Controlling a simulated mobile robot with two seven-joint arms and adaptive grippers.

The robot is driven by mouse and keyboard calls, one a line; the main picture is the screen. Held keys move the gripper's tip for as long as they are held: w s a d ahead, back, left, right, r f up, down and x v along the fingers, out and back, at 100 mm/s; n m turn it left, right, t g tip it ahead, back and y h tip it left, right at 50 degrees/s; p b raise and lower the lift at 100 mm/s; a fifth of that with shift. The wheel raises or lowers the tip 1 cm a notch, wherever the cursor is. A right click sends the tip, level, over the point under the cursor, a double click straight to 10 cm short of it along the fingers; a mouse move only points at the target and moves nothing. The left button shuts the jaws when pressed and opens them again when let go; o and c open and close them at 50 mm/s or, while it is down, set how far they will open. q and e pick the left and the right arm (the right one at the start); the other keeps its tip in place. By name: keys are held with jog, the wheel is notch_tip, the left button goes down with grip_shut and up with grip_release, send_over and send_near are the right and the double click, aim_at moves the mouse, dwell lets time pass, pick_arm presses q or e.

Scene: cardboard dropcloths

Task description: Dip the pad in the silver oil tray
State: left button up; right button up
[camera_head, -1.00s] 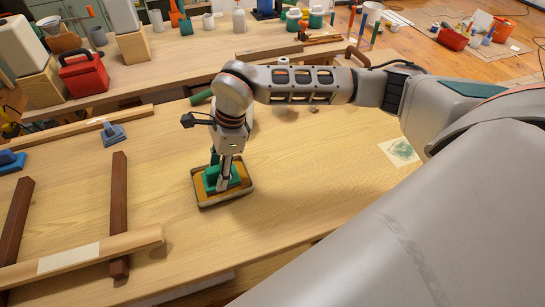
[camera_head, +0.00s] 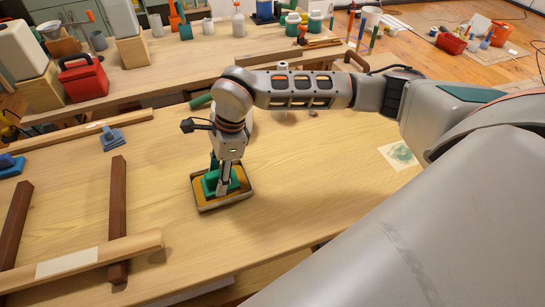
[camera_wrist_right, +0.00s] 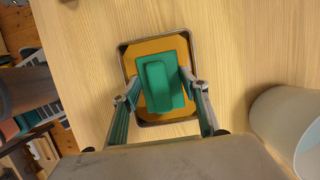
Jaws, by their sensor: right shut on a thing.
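The silver oil tray (camera_head: 243,196) is a shallow square metal tray with amber oil inside, on the wooden table in the head view. In the right wrist view the tray (camera_wrist_right: 129,62) shows its rim around the amber oil. The green pad (camera_head: 211,183) is inside the tray; its block-shaped handle shows in the right wrist view (camera_wrist_right: 158,87). My right gripper (camera_head: 223,188) points down over the tray with its fingers on both sides of the pad's handle, shut on it. I cannot tell how deep the pad sits in the oil. My left gripper is out of view.
A patterned sheet (camera_head: 398,154) lies at the right. A pale cylindrical container (camera_wrist_right: 290,125) stands near the gripper. A red case (camera_head: 83,78) is on the back table.

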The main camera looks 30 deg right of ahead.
jog(key=shift+r+p, duration=1.2)
jog(key=shift+r, duration=0.8)
dwell(2.0)
jog(key=shift+r, duration=0.4)
jog(key=shift+r+p, duration=1.45)
jog(key=shift+r, duration=0.7)
